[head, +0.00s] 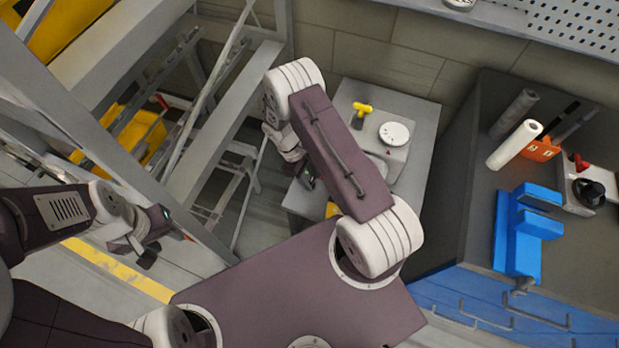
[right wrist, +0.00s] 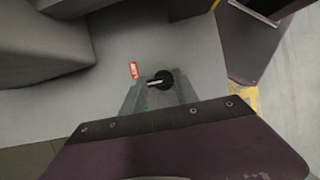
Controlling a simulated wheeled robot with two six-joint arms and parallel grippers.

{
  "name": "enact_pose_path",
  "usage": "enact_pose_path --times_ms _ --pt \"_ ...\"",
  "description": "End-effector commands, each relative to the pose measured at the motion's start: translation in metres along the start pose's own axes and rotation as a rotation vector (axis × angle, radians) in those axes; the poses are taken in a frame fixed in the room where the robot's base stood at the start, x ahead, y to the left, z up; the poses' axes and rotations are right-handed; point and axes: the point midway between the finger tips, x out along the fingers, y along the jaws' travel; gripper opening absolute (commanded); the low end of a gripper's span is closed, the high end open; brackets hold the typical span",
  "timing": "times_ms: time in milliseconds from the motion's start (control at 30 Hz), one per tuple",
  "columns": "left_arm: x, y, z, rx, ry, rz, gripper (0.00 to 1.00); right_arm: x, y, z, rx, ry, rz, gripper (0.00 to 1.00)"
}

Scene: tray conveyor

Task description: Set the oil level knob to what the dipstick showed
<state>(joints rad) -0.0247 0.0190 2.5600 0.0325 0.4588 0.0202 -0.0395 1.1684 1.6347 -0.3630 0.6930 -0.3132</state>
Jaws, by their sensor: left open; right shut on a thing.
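A white round dial (head: 394,132) with small marks on its edge sits on a grey plate on the grey table, with a red mark just below it. A yellow T-shaped handle (head: 362,109) stands upright beside it. My right gripper (head: 306,181) is low at the table's left side, largely covered by my right arm. In the right wrist view it is shut on a black round knob (right wrist: 166,79) with a white bar. That knob is hidden in the head view. My left gripper (head: 147,249) is open and empty at the left, clear of the table.
A red-and-white tag (right wrist: 134,69) lies by the black knob. A bench at the right holds a blue vice (head: 528,228), a white roll (head: 514,145) and an orange holder (head: 541,149). A metal frame (head: 217,125) stands between my left gripper and the table.

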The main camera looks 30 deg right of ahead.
Motion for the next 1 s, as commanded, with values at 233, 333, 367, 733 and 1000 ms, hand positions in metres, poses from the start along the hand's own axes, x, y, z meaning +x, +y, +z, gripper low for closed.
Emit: enact_pose_path --times_ms 233,333,367,733,1000 --pt "0.0036 -0.0001 0.0004 0.000 0.000 0.000 0.40 0.0006 0.0015 0.0004 0.134 0.000 -0.055 0.00" --pt "0.0052 -0.0001 0.0006 0.000 0.000 0.000 0.40 0.0008 0.0023 0.0009 0.213 0.000 -0.087 0.00" --pt "0.0056 -0.0001 0.0006 0.000 0.000 0.000 0.40 0.0008 0.0023 0.0010 0.237 0.000 -0.098 0.00" --pt "0.0088 -0.0002 0.0009 0.000 0.000 0.000 0.40 0.0007 0.0035 0.0027 0.513 0.001 -0.212 0.00" --pt "0.0093 -0.0002 0.0010 0.000 0.000 0.000 0.40 0.0008 0.0036 0.0039 0.646 0.000 -0.267 0.00"
